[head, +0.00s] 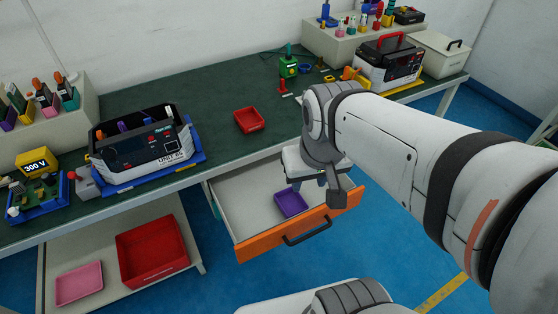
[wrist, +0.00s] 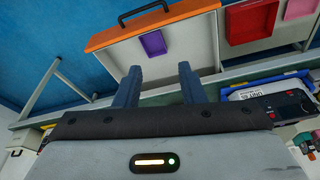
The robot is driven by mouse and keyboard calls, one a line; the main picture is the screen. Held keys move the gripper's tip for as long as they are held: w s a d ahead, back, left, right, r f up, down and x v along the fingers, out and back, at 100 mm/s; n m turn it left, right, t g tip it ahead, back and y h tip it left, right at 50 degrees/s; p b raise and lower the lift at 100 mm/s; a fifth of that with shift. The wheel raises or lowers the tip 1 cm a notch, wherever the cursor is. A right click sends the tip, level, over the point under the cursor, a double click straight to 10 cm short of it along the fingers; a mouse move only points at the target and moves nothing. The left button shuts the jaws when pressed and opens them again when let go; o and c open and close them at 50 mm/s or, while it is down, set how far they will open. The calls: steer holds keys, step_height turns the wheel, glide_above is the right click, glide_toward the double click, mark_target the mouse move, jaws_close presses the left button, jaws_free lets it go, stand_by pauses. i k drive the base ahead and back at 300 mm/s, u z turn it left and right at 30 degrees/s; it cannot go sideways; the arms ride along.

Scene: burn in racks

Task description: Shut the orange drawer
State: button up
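The orange drawer (head: 262,242) stands pulled out from under the green bench. Its front has a dark bar handle (head: 306,231), and a purple tray (head: 290,203) lies inside it. In the wrist view the drawer front (wrist: 180,19) and handle (wrist: 144,13) are at the top, beyond my fingertips, with the purple tray (wrist: 153,43) nearer. My gripper (wrist: 159,70) has its two blue fingers apart with nothing between them. In the head view my gripper (head: 312,183) is over the right part of the drawer, partly hidden by my wrist. It appears apart from the handle.
The green bench top (head: 225,92) carries a red tray (head: 249,120), a UNIT 05 device (head: 143,140) and a second device (head: 390,62). A lower shelf at left holds a red bin (head: 152,250) and pink tray (head: 79,283). Blue floor (head: 222,285) is open before the drawer.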

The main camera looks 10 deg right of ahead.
mark_target(243, 196)
steer(key=z, duration=1.3)
steer(key=k, duration=1.3)
steer(key=u, duration=0.5)
steer(key=i, duration=1)
steer(key=u, duration=0.05)
